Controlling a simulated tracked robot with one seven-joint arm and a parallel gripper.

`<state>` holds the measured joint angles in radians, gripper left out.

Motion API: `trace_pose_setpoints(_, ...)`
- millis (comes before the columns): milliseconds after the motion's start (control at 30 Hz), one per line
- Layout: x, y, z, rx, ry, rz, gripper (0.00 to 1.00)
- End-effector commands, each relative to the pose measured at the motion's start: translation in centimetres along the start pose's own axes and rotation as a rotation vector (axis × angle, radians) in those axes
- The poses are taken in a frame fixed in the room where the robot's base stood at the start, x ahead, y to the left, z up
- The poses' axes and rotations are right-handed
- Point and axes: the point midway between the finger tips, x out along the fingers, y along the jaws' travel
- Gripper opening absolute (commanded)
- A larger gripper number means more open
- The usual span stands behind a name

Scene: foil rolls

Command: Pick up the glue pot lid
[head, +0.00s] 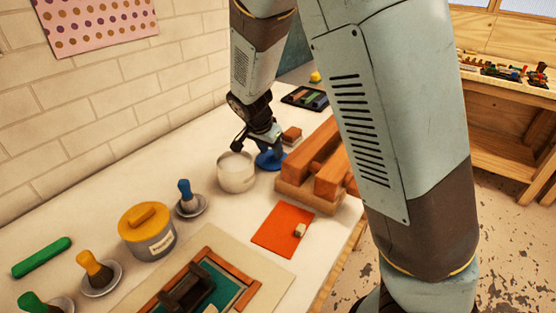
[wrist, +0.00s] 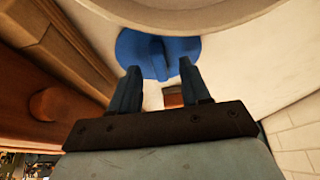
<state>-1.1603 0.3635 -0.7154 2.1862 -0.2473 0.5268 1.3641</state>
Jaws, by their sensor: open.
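A round blue lid (head: 270,159) with a raised ridge handle lies on the table just right of an open white pot (head: 236,172). In the wrist view the blue lid (wrist: 130,48) is just ahead of the fingers, partly under the curved pot wall (wrist: 235,50). My gripper (head: 262,146) is low over the lid, close to the pot. In the wrist view my gripper (wrist: 160,80) is open, with the ridge roughly between its two fingertips and nothing held. Whether a finger touches the lid I cannot tell.
A wooden block stand (head: 300,196) is close on the right, with a small brown block (head: 291,135) behind the lid. A brick wall (head: 120,110) runs along the left.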

Motion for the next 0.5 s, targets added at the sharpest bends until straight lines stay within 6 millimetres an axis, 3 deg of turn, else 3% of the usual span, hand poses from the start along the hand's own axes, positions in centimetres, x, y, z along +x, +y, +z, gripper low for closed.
trace_pose_setpoints(367,0.95,0.02,0.00,0.001,0.000,0.000,0.47)
trace_pose_setpoints(500,0.94,0.02,-0.02,0.001,0.000,0.000,0.34)
